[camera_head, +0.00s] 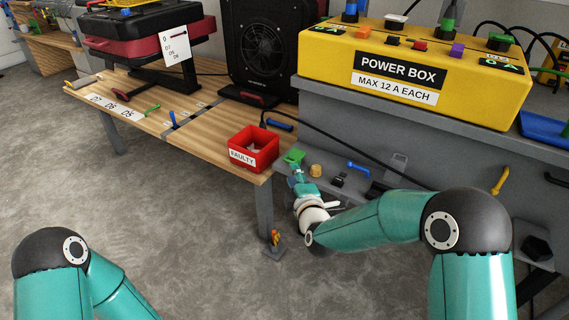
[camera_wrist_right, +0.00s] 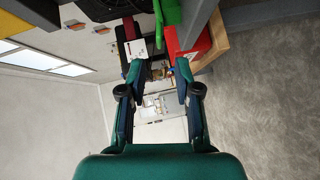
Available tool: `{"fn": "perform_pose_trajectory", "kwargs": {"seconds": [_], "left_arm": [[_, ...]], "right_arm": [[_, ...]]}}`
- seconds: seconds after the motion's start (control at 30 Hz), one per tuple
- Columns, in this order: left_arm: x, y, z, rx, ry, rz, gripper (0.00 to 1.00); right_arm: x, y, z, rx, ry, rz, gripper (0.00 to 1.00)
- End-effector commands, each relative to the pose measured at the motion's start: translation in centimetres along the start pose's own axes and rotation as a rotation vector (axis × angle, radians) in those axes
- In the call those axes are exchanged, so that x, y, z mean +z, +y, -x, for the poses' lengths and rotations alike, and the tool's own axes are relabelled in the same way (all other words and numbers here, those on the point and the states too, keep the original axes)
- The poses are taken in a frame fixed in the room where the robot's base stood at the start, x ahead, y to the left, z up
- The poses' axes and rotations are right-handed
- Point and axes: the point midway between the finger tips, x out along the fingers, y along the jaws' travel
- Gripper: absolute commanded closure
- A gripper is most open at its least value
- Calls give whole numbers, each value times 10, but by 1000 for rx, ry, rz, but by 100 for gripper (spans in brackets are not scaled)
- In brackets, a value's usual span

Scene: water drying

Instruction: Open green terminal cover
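A small green piece (camera_head: 294,156), which looks like the green terminal cover, is at the left end of the grey lower shelf, just right of the red bin. My right gripper (camera_head: 297,176) reaches toward it from below, fingers close to it; touching or apart cannot be told. In the right wrist view my right gripper (camera_wrist_right: 158,70) has its two fingers spread with nothing held between them. Green parts (camera_wrist_right: 137,48) show beyond the fingertips in that view. My left gripper is out of view; only part of my left arm shows at lower left.
A red bin (camera_head: 252,158) marked FAULTY sits on the wooden table's (camera_head: 215,135) corner. The yellow power box (camera_head: 420,75) stands on the grey bench. A blue handle (camera_head: 358,167) and small dark parts lie on the shelf. Open floor (camera_head: 180,240) lies in front.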

Motion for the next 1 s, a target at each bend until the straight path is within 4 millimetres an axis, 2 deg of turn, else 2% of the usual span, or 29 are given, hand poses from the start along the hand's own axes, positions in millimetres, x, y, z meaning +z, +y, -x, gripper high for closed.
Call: {"fn": "perform_pose_trajectory", "kwargs": {"seconds": [0.2,0.43,0.63,0.93,1.0], "left_arm": [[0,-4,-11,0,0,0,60],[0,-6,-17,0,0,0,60],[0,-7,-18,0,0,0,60],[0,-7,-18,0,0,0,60],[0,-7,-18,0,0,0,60]], "right_arm": [[1,-2,-43,2,-2,-1,67],[1,-1,-73,1,-1,-1,67],[1,-1,-85,0,-1,-1,67],[1,0,-86,-1,-1,-1,67],[1,0,-86,-1,-1,-1,77]]}}
